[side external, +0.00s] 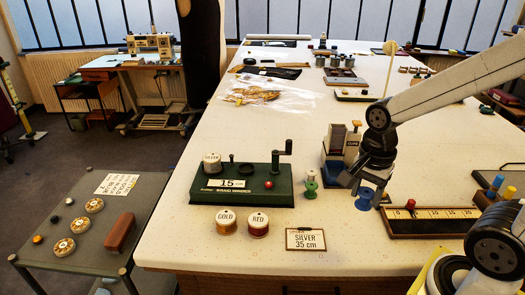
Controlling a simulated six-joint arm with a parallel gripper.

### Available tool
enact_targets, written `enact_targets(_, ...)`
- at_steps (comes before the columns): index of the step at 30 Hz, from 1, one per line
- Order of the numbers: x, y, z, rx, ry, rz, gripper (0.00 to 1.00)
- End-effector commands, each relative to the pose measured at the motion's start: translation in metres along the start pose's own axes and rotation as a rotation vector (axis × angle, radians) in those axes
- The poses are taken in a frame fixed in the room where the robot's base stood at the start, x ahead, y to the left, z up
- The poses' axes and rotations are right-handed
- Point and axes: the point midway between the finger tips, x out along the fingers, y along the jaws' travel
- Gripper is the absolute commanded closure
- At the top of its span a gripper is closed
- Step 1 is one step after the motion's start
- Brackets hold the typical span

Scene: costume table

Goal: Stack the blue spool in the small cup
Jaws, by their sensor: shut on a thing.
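My gripper (366,184) points down at the right of the table's front part. It is shut on the blue spool (364,200), whose lower part shows below the fingers. Whether the spool touches the table is not clear. I cannot tell the small cup for certain. A small dark round holder (246,169) sits on the green braid winder (272,194), left of my gripper and apart from it, and may be the cup.
The winder bears a silver spool (211,163) and an upright crank (285,147). A green spool (311,190) and a box (337,172) stand close by my gripper. A numbered wooden rail (433,213) lies right.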

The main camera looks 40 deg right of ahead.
Motion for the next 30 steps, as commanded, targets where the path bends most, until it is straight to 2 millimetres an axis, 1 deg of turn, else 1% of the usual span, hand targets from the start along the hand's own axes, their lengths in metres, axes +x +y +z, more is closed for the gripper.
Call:
enact_targets(8, 0.0, -0.001, 0.0, 0.0, 0.0, 0.0, 1.0)
enact_targets(14, -0.004, -0.011, -0.001, 0.003, 0.0, -0.001, 1.0)
enact_targets(17, -0.008, -0.022, -0.002, 0.008, 0.0, 0.0, 1.0)
enact_targets(20, -0.014, -0.038, -0.002, 0.014, 0.0, -0.001, 1.0)
enact_targets(30, -0.036, -0.107, -0.001, 0.043, 0.0, 0.0, 1.0)
